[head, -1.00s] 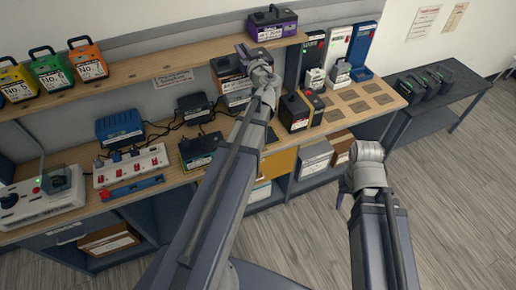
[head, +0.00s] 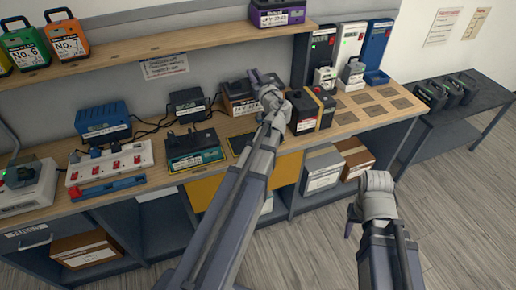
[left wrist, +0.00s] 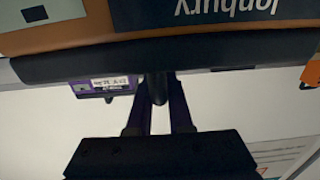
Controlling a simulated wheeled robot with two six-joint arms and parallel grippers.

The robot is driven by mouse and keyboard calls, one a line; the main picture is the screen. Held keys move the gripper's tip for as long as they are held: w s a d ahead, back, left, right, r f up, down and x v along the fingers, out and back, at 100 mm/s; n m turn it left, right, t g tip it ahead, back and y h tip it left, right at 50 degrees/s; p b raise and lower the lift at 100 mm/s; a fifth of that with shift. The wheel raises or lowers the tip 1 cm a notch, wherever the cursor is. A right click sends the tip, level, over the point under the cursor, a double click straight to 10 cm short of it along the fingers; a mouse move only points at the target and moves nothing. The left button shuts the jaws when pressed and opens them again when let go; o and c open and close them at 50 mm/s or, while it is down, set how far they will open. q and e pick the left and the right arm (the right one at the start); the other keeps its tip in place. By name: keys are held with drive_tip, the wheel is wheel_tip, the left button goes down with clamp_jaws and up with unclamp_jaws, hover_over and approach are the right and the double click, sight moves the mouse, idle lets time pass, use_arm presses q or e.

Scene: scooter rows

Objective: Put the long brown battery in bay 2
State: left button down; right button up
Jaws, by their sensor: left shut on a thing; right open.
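My left gripper (head: 256,80) is shut on the black handle of a brown battery. In the left wrist view its fingers (left wrist: 157,88) meet the black handle bar, and the brown case (left wrist: 100,42) with an upside-down "Jonbury" label fills the top edge. In the head view the dark battery (head: 238,98) at the gripper appears to be this one, partly behind my arm; whether it touches the bench is unclear. I cannot read any number marking bay 2. My right gripper (head: 350,218) is open and empty, off the bench's front.
The bench holds a black battery with an orange strip (head: 312,110), a dark unit (head: 195,148), a power strip (head: 110,163) and several square pads (head: 373,95). A purple battery (head: 277,14) stands on the upper shelf (head: 150,52). Upright towers (head: 348,45) stand at the back right.

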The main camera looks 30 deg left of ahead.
use_arm(q)
drive_tip(key=f+b, duration=0.3)
drive_tip(key=w+f+b, duration=0.1)
drive_tip(key=f+b, duration=0.2)
drive_tip(key=f, duration=0.1)
drive_tip(key=f+b, duration=0.3)
drive_tip(key=shift+w+a+f, duration=0.1)
drive_tip(key=shift+w+f, duration=0.05)
drive_tip(key=shift+f, duration=0.1)
wheel_tip(320, 180, down, 6)
drive_tip(key=b, duration=0.6)
drive_tip(key=shift+f+b, duration=1.9)
drive_tip(key=shift+b, duration=0.05)
drive_tip(key=shift+f, duration=0.1)
drive_tip(key=c, duration=0.8)
unclamp_jaws()
